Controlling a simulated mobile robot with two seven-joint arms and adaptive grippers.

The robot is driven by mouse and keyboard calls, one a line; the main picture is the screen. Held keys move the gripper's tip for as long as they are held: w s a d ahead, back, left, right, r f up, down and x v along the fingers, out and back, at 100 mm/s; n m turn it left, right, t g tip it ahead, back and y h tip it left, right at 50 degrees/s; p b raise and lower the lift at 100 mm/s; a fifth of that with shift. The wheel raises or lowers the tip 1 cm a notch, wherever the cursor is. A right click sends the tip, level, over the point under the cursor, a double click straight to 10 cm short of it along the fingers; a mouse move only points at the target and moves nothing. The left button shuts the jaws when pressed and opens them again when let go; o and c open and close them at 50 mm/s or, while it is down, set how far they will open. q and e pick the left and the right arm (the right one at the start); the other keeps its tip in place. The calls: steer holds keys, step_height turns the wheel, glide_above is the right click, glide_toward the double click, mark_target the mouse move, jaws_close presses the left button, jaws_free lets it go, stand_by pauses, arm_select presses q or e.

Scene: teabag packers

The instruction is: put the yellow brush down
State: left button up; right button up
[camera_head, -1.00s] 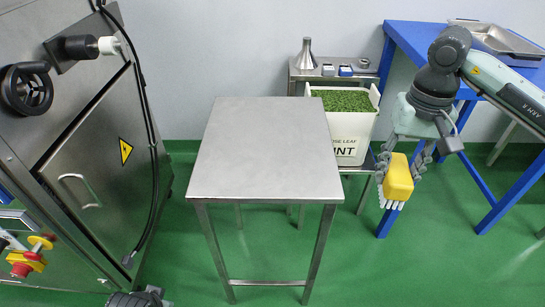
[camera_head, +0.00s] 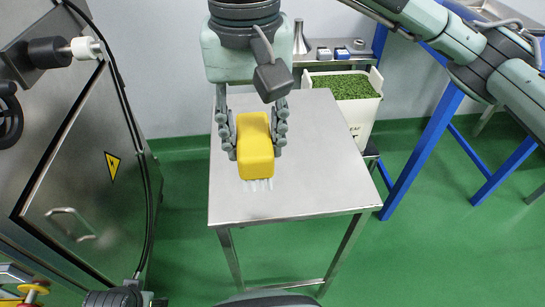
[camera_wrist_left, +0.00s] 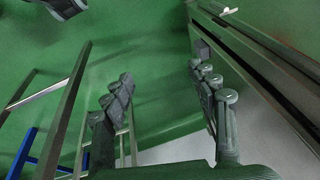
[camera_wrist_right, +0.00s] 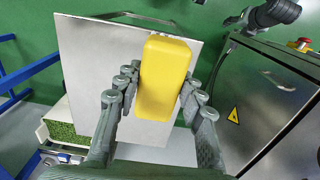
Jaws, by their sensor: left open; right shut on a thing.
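The yellow brush (camera_head: 255,148), with white bristles pointing down, is held between the fingers of my right gripper (camera_head: 254,138). The brush is over the left part of the steel table (camera_head: 320,160); I cannot tell whether the bristles touch the top. In the right wrist view the yellow brush (camera_wrist_right: 165,80) sits between the fingers of my right gripper (camera_wrist_right: 158,92), with the steel table (camera_wrist_right: 85,60) behind it. My left gripper (camera_wrist_left: 165,95) is open and empty in the left wrist view, with green floor beyond its fingers.
A steel machine (camera_head: 75,190) with a black cable stands on the left. A bin of green leaf (camera_head: 345,86) stands behind the table beside a small shelf with a funnel (camera_head: 300,38). A blue frame (camera_head: 425,140) is at right. The right of the tabletop is clear.

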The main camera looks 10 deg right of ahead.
steer(key=shift+s+a+r, duration=0.1)
steer(key=shift+a+r, duration=0.1)
steer(key=shift+a, duration=0.3)
steer(key=shift+f, duration=0.1)
steer(key=w+d+f, duration=0.2)
steer(key=f, duration=0.1)
steer(key=w+d+f+p, duration=0.1)
steer(key=w+d+f, duration=0.2)
steer(key=w+d+f+p, duration=0.1)
steer(key=w+d+f, duration=0.1)
steer(key=d+f, duration=0.1)
steer(key=shift+w+d+f, duration=0.2)
steer(key=shift+w+f, duration=0.05)
steer(key=shift+f, duration=0.6)
arm_select(q)
step_height(320, 180, down, 4)
steer(key=shift+s+f, duration=0.15)
steer(key=shift+f, duration=0.1)
